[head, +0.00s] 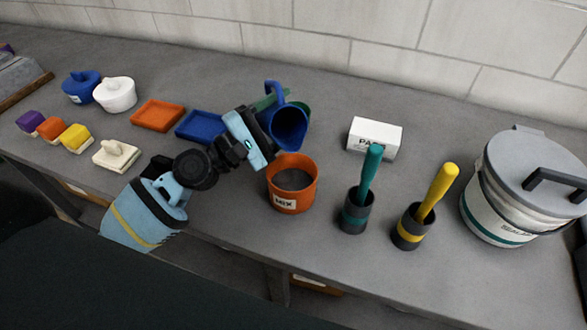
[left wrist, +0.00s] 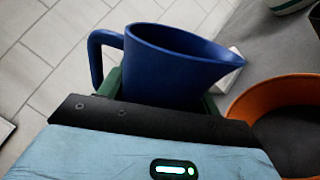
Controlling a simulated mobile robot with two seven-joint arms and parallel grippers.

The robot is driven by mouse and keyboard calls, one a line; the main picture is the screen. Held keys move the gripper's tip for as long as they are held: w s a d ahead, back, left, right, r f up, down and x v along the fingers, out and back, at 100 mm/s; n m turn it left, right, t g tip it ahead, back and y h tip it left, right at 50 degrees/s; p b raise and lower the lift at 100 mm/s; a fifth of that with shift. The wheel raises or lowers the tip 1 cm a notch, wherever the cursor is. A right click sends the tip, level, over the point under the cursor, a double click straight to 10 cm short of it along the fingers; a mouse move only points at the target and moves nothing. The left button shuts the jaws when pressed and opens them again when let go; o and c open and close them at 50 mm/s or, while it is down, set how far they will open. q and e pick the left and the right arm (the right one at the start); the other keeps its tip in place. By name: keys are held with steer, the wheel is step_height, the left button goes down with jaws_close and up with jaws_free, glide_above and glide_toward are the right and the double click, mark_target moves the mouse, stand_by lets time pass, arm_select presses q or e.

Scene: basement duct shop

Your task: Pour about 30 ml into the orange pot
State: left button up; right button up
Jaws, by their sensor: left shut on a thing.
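My left gripper (head: 266,122) is shut on a blue jug (head: 289,130), with its fingers on the jug's body. The jug is raised above the bench, behind and above the rim of the orange pot (head: 290,198). It is tilted, with its open mouth facing the camera. In the left wrist view the jug (left wrist: 170,75) shows its handle at left and its spout pointing right, towards the pot (left wrist: 245,98). No stream shows. The pot stands upright, labelled MIX, with a dark grey inside; I cannot tell whether that is contents. My right gripper is out of view.
Right of the pot stand two dark cups holding a teal-handled tool (head: 371,170) and a yellow-handled tool (head: 437,190). A white labelled block (head: 375,138) lies behind them. A large lidded bucket (head: 500,205) stands far right. Orange (head: 158,115) and blue (head: 201,125) trays lie left.

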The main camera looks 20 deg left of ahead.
arm_select(q)
steer(key=shift+s+d+f+m+h+b, duration=0.15)
steer(key=shift+f+m+h+b, duration=0.2)
steer(key=shift+m+b, duration=0.45)
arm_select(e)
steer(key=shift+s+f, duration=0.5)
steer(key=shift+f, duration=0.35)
arm_select(q)
steer(key=shift+r, duration=0.4)
steer(key=shift+w+f, duration=0.15)
steer(key=shift+w, duration=0.05)
steer(key=shift+w+a, duration=0.15)
steer(key=shift+a, duration=0.2)
steer(key=shift+w+a+m, duration=0.4)
steer(key=shift+w+a, duration=0.2)
steer(key=shift+w, duration=0.05)
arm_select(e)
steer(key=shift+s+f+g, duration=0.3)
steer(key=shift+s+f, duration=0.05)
arm_select(q)
steer(key=shift+w+a+r+h, duration=0.1)
steer(key=shift+r+h, duration=0.15)
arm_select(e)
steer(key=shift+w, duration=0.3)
